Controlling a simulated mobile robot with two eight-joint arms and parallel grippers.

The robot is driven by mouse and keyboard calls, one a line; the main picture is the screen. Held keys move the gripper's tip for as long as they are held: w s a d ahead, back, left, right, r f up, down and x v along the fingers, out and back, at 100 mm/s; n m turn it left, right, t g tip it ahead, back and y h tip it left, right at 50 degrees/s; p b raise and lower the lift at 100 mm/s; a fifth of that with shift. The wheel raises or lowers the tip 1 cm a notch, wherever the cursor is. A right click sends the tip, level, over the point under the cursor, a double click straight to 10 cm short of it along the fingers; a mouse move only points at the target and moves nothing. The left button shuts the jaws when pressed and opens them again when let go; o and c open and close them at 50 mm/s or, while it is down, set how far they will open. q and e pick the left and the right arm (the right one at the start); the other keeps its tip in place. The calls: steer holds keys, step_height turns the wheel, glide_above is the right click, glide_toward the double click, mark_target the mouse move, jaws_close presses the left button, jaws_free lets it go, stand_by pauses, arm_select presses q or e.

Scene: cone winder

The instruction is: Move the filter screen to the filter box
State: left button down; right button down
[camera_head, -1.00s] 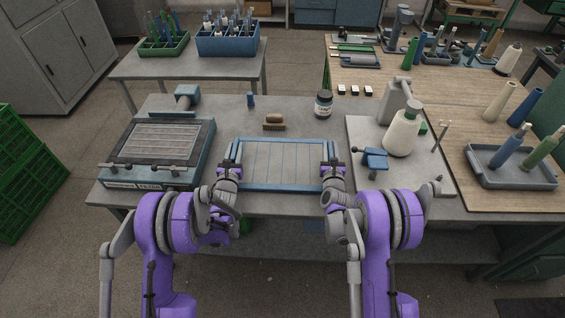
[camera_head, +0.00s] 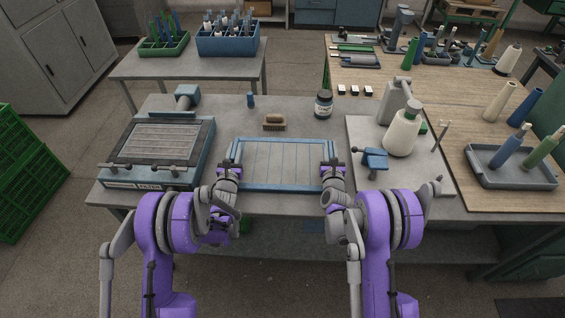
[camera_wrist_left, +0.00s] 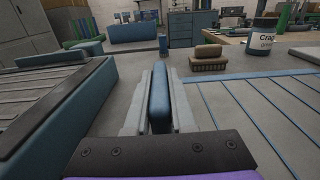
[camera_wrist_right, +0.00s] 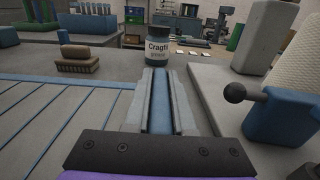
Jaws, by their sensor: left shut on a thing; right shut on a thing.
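The filter screen (camera_head: 283,163) is a blue rectangular frame with thin blue bars, on or just above the grey table in the middle of the head view. My left gripper (camera_head: 229,170) is shut on its left side rail, which also shows between the fingers in the left wrist view (camera_wrist_left: 159,98). My right gripper (camera_head: 333,170) is shut on the right side rail, seen in the right wrist view (camera_wrist_right: 160,102). The filter box (camera_head: 158,150) stands to the left, blue-grey with a slatted grey top and clamp knobs along its front edge.
A brown brush (camera_head: 274,122), a small blue piece (camera_head: 250,100) and a dark labelled jar (camera_head: 324,104) stand behind the screen. A blue clamp device (camera_head: 372,160) and a white cone (camera_head: 402,132) stand to the right. A narrow table gap separates screen and box.

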stand_by(0.7)
